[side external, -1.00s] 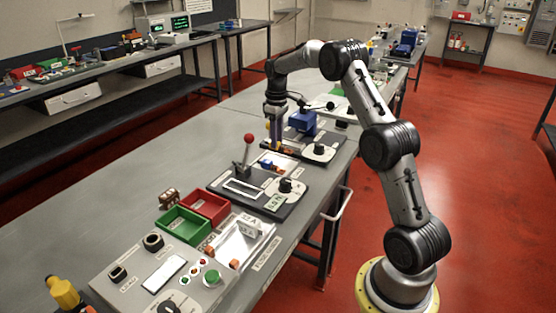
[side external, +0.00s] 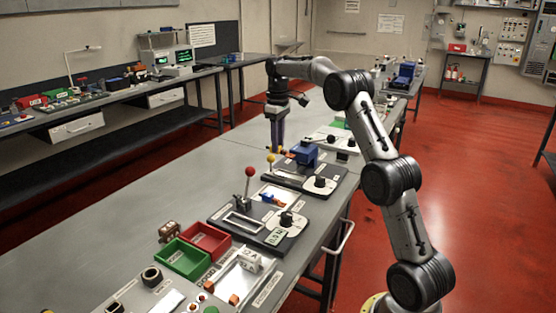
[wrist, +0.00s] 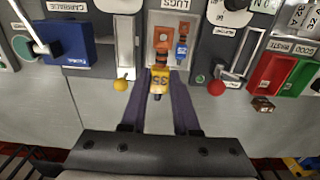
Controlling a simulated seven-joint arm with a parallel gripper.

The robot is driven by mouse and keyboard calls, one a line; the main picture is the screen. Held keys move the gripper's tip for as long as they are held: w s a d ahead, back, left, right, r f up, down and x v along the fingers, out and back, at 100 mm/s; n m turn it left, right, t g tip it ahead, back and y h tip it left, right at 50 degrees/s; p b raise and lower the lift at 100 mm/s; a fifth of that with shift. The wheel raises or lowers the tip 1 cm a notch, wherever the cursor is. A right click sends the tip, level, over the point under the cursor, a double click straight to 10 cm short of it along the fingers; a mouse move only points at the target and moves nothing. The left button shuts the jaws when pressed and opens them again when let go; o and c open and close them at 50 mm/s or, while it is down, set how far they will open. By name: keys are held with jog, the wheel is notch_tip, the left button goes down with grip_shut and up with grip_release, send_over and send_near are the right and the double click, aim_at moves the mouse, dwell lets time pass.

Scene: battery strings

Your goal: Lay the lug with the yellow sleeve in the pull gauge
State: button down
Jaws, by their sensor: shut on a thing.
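My gripper (wrist: 159,98) is shut on the yellow-sleeved lug (wrist: 157,84), which carries the mark 35 and sits between the fingertips in the wrist view. In the side view my gripper (side external: 278,143) points down above the bench, behind the yellow-knobbed lever; the lug is not clear there. The device with a red-knobbed lever and a reading in N, apparently the pull gauge (side external: 225,226), stands nearer the camera. Its light slotted frame (wrist: 240,58) shows right of my gripper in the wrist view. The gripper is apart from it.
A tray labelled LUGS (wrist: 168,17) holds an orange lug (wrist: 162,42) and a blue lug (wrist: 182,38). A blue block device (side external: 303,155) with a yellow-knobbed lever (side external: 270,158) stands beyond it. Green (side external: 182,258) and red (side external: 206,239) bins lie nearer the camera.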

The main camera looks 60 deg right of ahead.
jog(key=a+r, duration=0.1)
jog(key=a, duration=2)
jog(key=shift+d+f, duration=0.2)
jog(key=shift+f, duration=1.1)
jog(key=shift+d+f, duration=0.2)
jog(key=shift+f, duration=1.05)
jog(key=shift+f, duration=4.3)
jog(key=shift+f, duration=0.2)
jog(key=c, duration=0.6)
grip_release()
